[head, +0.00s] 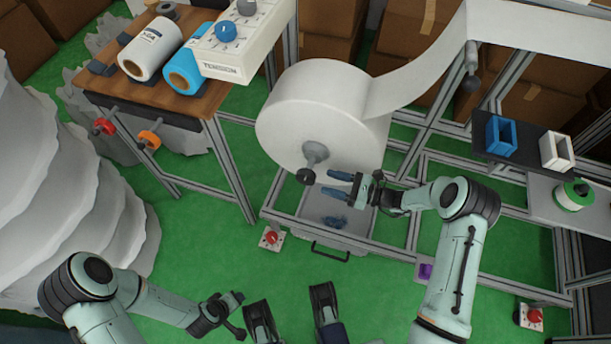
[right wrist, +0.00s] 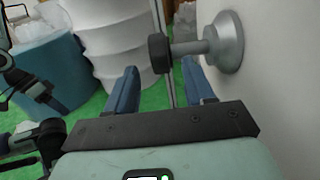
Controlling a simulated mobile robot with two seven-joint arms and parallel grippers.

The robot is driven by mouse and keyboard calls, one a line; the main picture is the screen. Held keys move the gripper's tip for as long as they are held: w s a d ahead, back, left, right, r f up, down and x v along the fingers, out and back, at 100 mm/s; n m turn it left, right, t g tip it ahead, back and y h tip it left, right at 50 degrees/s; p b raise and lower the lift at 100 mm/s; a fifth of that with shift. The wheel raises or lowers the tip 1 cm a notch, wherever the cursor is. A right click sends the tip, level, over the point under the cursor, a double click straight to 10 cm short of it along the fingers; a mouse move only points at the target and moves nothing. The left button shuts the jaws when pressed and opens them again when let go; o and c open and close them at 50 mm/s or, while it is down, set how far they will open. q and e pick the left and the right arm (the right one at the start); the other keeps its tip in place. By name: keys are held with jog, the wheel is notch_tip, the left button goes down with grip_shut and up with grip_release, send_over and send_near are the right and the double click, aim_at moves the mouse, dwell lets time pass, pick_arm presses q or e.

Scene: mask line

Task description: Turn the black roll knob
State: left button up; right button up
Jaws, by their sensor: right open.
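The black roll knob (head: 306,176) sits at the end of a short grey shaft (head: 315,155) on the face of the big white roll (head: 312,110). In the right wrist view the knob (right wrist: 159,53) lies between the fingertips in the picture, beyond them, with its shaft running right to a grey hub (right wrist: 226,43). My right gripper (head: 332,183) is open and empty, just right of the knob, its blue fingers pointing at it. No contact is visible. My left gripper (head: 235,315) is low, far from the knob; its jaws are too unclear to read.
A metal frame surrounds the roll, with a drawer-like tray (head: 350,240) beneath. A white web runs from the roll to the upper right. A wooden table (head: 195,105) with smaller rolls and a tension box (head: 235,45) stands left. A red button box (head: 271,237) is on the floor.

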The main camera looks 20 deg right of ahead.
aim_at(305, 177)
jog(key=b+x, duration=0.1)
jog(key=x, duration=0.6)
jog(key=shift+w+a+f, duration=0.1)
jog(key=shift+w+a, duration=0.05)
jog(key=shift+a, duration=0.15)
jog(key=shift+w+a, duration=0.25)
jog(key=shift+a, duration=0.15)
pick_arm(q)
jog(key=shift+w+a+f, duration=0.25)
jog(key=shift+f, duration=0.15)
jog(key=shift+w+a+f, duration=0.2)
jog(key=shift+f, duration=0.2)
pick_arm(e)
jog(key=c, duration=0.9)
jog(key=shift+r+g+h+p, duration=0.25)
jog(key=shift+g+h+p, duration=0.15)
jog(key=shift+h+p, duration=0.3)
jog(key=shift+a+f, duration=0.1)
pick_arm(q)
jog(key=shift+s+d+r, duration=0.35)
jog(key=shift+s+r, duration=0.15)
jog(key=shift+r, duration=0.05)
jog(key=shift+s+d+r, duration=0.35)
jog(key=shift+s+r, duration=0.1)
jog(key=shift+r, duration=0.1)
pick_arm(e)
jog(key=shift+f, duration=0.2)
